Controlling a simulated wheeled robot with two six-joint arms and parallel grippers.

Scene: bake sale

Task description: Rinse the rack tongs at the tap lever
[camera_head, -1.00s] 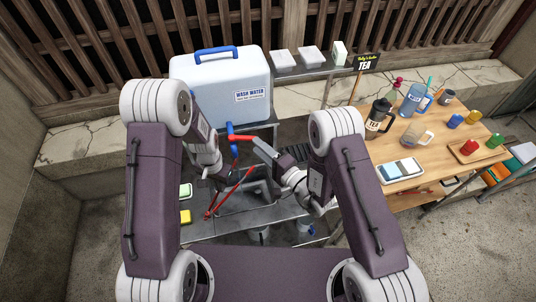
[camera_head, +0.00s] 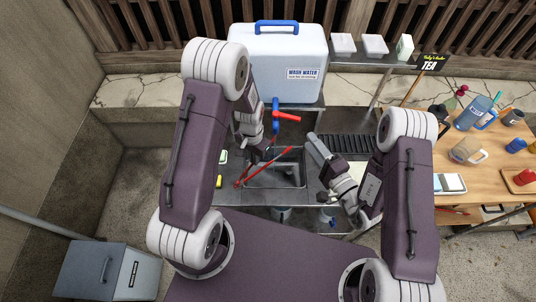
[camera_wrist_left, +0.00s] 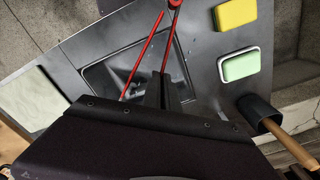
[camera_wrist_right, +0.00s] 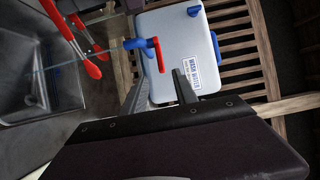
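The red rack tongs (camera_head: 262,168) are held over the sink basin (camera_head: 290,180); they also show in the left wrist view (camera_wrist_left: 143,55) and the right wrist view (camera_wrist_right: 85,38). My left gripper (camera_head: 258,155) is shut on them, its fingers close together in its wrist view. The blue tap (camera_head: 276,122) with its red tap lever (camera_head: 287,116) is on the wash water box (camera_head: 277,62). A thin pale streak, perhaps water, runs from the tap past the tongs in the right wrist view. My right gripper (camera_head: 314,143) is empty, fingers apart, right of the lever and clear of it.
A yellow sponge (camera_wrist_left: 236,14) and a green-white block (camera_wrist_left: 239,65) lie beside the sink. A ribbed drain area (camera_head: 346,147) is right of the basin. The tea table (camera_head: 470,190), with jugs and mugs, stands further right.

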